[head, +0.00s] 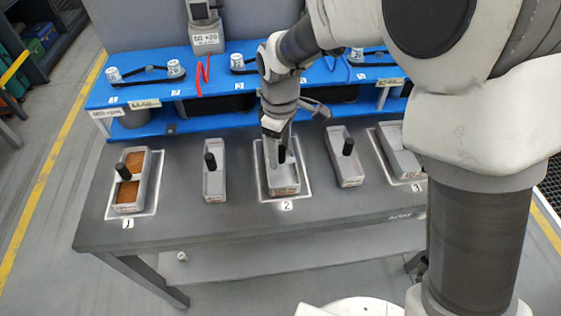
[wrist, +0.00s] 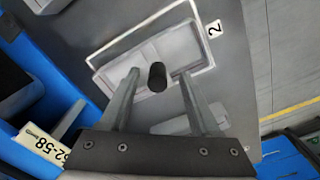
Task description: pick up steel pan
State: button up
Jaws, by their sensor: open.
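A pale steel pan (head: 284,188) with an upright black handle lies in the outlined place marked 2 on the dark table. It also shows in the wrist view (wrist: 110,72), with its black handle (wrist: 157,77) between my two fingers. My gripper (head: 277,148) is over this pan, pointing down, open and empty. In the wrist view, my gripper (wrist: 158,72) has one finger on each side of the handle, with gaps visible. The fingers hide part of the pan; I cannot tell their exact height against the handle.
Grey handled pieces stand close on both sides, one left (head: 214,185) and one right (head: 346,170). A tray with brown filling (head: 130,194) is at place 1; a grey block (head: 400,152) is at place 3. A blue shelf (head: 140,88) runs behind. The table front is clear.

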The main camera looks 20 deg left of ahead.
aim_at(281, 162)
notch_tip(281, 162, down, 5)
jog(key=shift+w+b, duration=0.15)
jog(key=shift+b, duration=0.5)
jog(key=shift+d, duration=0.1)
grip_shut()
jog(key=shift+r, duration=0.1)
